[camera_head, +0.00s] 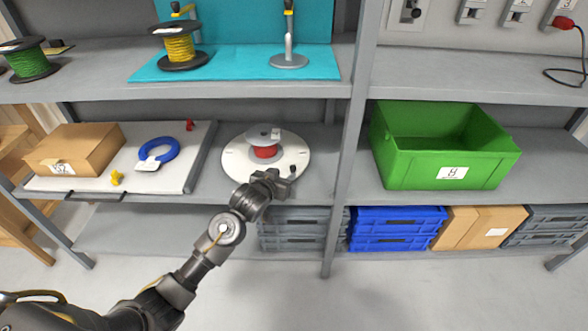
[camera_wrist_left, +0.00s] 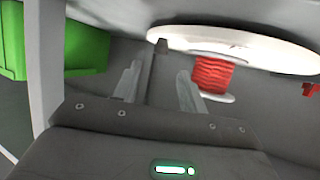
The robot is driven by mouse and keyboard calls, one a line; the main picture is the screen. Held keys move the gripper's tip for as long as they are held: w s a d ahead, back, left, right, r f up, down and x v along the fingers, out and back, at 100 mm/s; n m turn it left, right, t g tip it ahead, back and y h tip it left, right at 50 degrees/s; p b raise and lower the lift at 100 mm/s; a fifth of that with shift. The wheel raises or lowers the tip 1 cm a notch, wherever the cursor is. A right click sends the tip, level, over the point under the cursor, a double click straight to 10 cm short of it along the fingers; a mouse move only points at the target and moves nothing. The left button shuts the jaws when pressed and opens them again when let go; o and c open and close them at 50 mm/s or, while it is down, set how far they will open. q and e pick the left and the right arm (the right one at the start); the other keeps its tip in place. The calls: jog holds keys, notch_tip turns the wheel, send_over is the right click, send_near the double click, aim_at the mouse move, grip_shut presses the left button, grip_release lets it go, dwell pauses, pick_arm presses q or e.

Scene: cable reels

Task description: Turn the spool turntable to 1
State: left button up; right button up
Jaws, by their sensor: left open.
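The spool turntable (camera_head: 240,168) is a white round disc on the middle shelf, left of the upright post. The red spool (camera_wrist_left: 210,75) also shows there. The number markings are too small to read.
A green bin (camera_head: 443,172) stands right of the shelf post (camera_head: 344,150). A tray (camera_head: 190,180) with a cardboard box (camera_head: 75,150) and a blue cable coil (camera_head: 158,153) lies to the left. The upper shelf (camera_head: 225,85) runs above; crates (camera_head: 395,228) sit below.

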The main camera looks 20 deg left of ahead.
aim_at(292, 168)
pick_arm(q)
jog(key=b+x, duration=0.1)
jog(key=x, duration=0.6)
jog(key=shift+w+f+b, duration=0.2)
jog(key=shift+w+b, duration=0.05)
jog(key=shift+b, duration=0.15)
jog(key=shift+x, duration=0.75)
pick_arm(e)
jog(key=shift+t, duration=0.4)
jog(key=shift+w+v, duration=0.2)
jog(key=shift+v, duration=0.9)
jog(key=shift+w+v, duration=0.25)
jog(key=shift+v, duration=0.8)
pick_arm(q)
jog(key=shift+d, duration=0.1)
pick_arm(e)
jog(key=shift+a+r, duration=0.1)
jog(key=shift+r, duration=0.1)
pick_arm(q)
grip_shut()
